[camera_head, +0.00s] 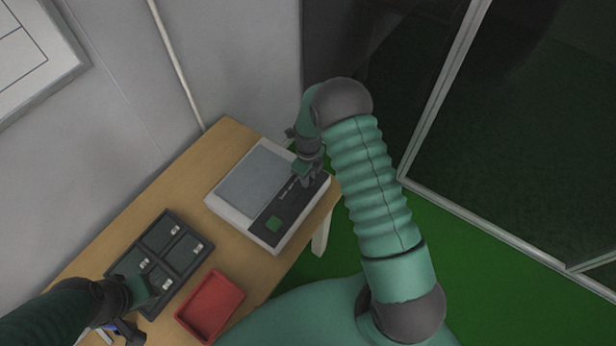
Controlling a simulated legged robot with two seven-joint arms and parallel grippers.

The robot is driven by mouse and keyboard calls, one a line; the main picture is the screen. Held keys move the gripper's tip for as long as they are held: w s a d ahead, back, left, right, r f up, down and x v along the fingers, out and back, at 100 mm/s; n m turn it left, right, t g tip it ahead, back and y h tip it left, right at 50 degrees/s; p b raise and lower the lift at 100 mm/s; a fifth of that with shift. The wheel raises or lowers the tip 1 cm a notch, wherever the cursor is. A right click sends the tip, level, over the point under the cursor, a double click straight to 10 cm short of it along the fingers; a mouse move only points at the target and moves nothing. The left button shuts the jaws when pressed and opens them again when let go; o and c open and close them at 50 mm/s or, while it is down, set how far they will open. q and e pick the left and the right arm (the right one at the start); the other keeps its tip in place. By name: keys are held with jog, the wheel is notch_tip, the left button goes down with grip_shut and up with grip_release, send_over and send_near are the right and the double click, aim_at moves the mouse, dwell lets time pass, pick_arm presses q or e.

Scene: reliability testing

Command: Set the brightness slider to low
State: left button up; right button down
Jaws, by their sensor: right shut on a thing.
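A white device (218,205) with a grey screen and a dark control strip lies on the wooden table. The strip carries a green square button (274,224) at its near end and small slots or marks further along. My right gripper (308,182) is at the far end of the strip, shut on what seems to be the slider knob there; the fingers hide it. The slider's setting cannot be read. My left gripper (122,328) is low at the left, beside the dark tray; its fingers are too small and dark to tell open from shut.
A dark compartment tray (146,234) with small light-coloured items stands on the table's left part. A red tray (211,305) lies beside it. A wall is behind the table, and glass panels (520,130) and green floor are at right.

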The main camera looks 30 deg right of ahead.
aim_at(293, 203)
jog(key=s+a, duration=0.1)
jog(key=a, duration=0.1)
jog(key=s+a+p, duration=0.1)
jog(key=a, duration=0.1)
jog(key=s+a, duration=0.1)
jog(key=a, duration=0.2)
jog(key=shift+s, duration=0.25)
jog(key=shift+s+a+f+p, duration=0.1)
jog(key=shift+a+p, duration=0.2)
jog(key=shift+a, duration=0.15)
jog(key=shift+f, duration=0.1)
jog(key=c, duration=1.4)
grip_release()
jog(key=shift+d, duration=0.2)
jog(key=shift+o, duration=0.8)
jog(key=shift+a, duration=0.2)
jog(key=shift+r, duration=0.2)
